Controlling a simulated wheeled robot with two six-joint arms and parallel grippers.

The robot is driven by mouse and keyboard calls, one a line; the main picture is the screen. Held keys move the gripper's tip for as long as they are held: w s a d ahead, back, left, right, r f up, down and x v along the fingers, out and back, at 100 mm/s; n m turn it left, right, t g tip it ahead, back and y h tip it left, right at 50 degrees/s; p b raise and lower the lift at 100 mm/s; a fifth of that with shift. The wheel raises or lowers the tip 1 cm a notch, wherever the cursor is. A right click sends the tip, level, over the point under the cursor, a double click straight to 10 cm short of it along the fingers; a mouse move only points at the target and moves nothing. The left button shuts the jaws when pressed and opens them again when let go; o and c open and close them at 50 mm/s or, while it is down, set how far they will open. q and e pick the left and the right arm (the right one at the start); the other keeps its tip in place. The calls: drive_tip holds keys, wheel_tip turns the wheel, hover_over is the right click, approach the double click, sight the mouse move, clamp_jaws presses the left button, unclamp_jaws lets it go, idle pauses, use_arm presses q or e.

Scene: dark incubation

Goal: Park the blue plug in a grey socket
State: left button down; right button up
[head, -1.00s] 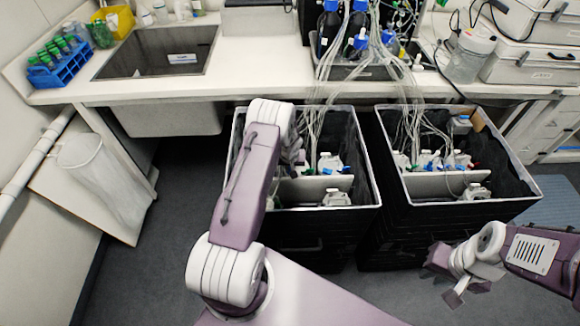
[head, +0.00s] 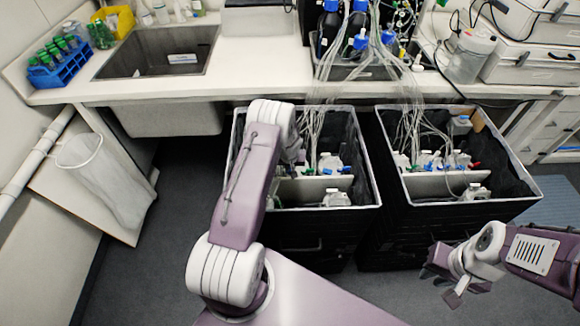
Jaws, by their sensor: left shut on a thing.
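My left gripper (head: 296,158) is at the left rear of the left black box (head: 376,190), mostly hidden behind my own arm. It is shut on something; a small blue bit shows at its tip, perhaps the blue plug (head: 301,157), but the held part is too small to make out. I cannot pick out a grey socket. My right gripper (head: 442,284) is out in front of the right black box (head: 500,207), low and empty, with its dark fingers apart.
Both boxes hold white-capped bottles and a pale divider. Thin clear tubes (head: 322,95) run from bottles on the bench (head: 260,80) down into both boxes. A sink is at the left, with a waste bin (head: 105,180) below. Grey floor is clear at the left.

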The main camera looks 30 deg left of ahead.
idle(0.7)
use_arm(q)
drive_tip(key=shift+r+p, duration=0.75)
drive_tip(key=shift+r, duration=0.3)
wheel_tip(320, 180, up, 14)
drive_tip(key=p, duration=1)
drive_tip(key=shift+f, duration=0.2)
